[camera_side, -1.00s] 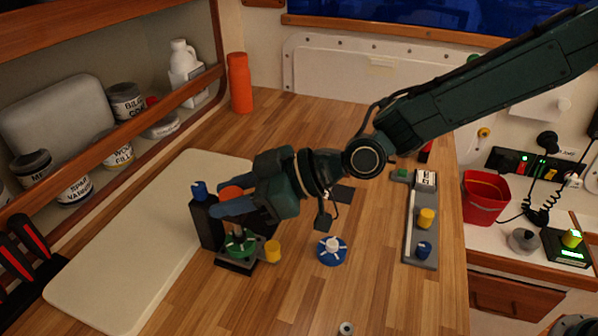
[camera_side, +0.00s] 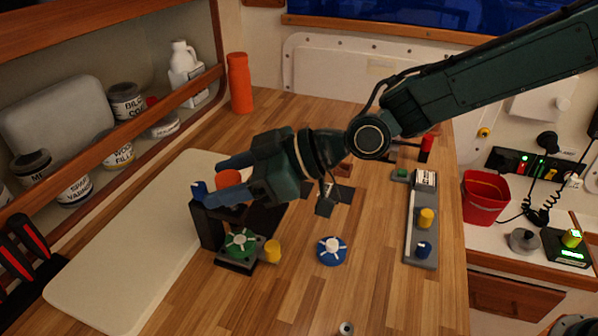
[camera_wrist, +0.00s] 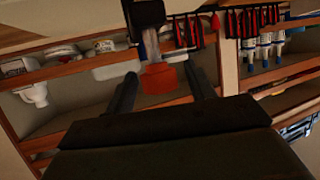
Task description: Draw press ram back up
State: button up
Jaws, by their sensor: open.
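In the wrist view the ram knob (camera_wrist: 160,78) sits on a bare metal shaft (camera_wrist: 151,44) below a black block (camera_wrist: 147,12). My gripper (camera_side: 214,181) is open, one finger on each side of the knob. In the wrist view gaps show between the knob and both fingers of my gripper (camera_wrist: 160,72). A green star-shaped part (camera_side: 240,243) is on the press base.
A yellow knob (camera_side: 272,251) stands beside the press base. A blue handwheel (camera_side: 331,251) lies to its right, and a grey switch panel (camera_side: 422,230) farther right. The shelf with cans (camera_side: 125,102) is at left. The front middle of the bench is mostly clear.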

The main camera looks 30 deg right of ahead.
jog(key=shift+d, duration=0.1)
jog(key=v, duration=1.3)
jog(key=shift+s+d+r, duration=0.15)
jog(key=shift+d+r, duration=0.05)
jog(key=shift+r, duration=0.05)
jog(key=s+d+m+h, duration=0.6)
jog(key=s+d, duration=0.4)
jog(key=d, duration=0.4)
jog(key=s+d+m+h, duration=0.6)
jog(key=s+d, duration=0.4)
jog(key=d, duration=0.5)
jog(key=shift+d+f+m+g, duration=0.3)
jog(key=shift+f, duration=0.15)
